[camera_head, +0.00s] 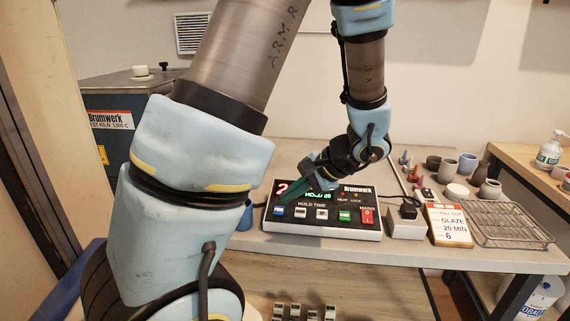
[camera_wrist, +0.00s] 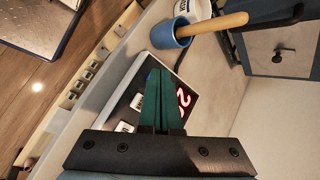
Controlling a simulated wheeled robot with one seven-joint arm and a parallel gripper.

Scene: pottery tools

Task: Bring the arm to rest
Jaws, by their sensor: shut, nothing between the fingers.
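My gripper (camera_head: 300,190) is above the left part of the black control box (camera_head: 325,228) on the bench, in the head view. The box has a lit green display reading HOLD and a row of buttons, one green and one red. My fingertips hide part of its upper left. I cannot tell whether they touch it.
A blue cup (camera_wrist: 186,32) with a wooden-handled tool stands beside the box. Right of it are a sign card (camera_head: 447,226), a wire rack (camera_head: 510,225) and several small pots (camera_head: 467,164). The kiln (camera_head: 115,120) stands at left. The bench front is mostly clear.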

